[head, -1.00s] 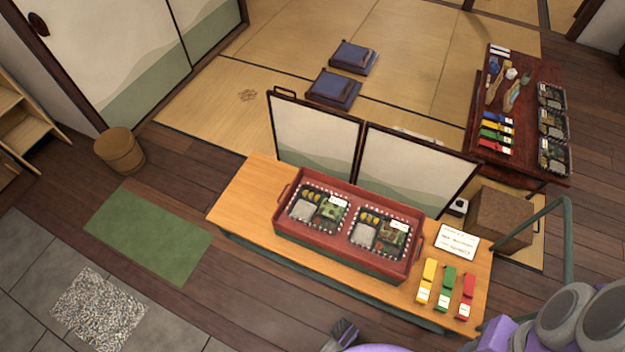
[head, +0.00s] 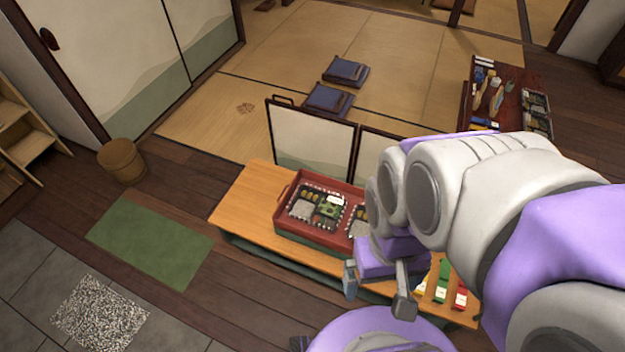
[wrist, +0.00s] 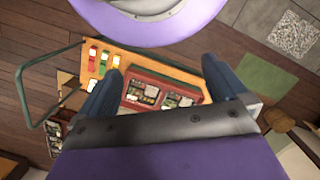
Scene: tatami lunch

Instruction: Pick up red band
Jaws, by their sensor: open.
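The red band (head: 460,298) lies at the right end of the low wooden table, beside a green band (head: 442,282) and a partly hidden yellow band (head: 424,278). The red band also shows in the wrist view (wrist: 92,55), at the outer end of the row. My gripper (head: 377,291) is open and empty, above the table's front edge and left of the bands in the head view. In the wrist view its two fingers (wrist: 163,72) stand wide apart, with the bands near the left fingertip.
A red tray (head: 277,220) with bento boxes sits on the wooden table (head: 235,194). Folding screen panels (head: 310,142) stand behind it. A dark table (head: 508,105) stands at the back right, partly covered by my arm. A green rail (wrist: 22,95) shows in the wrist view.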

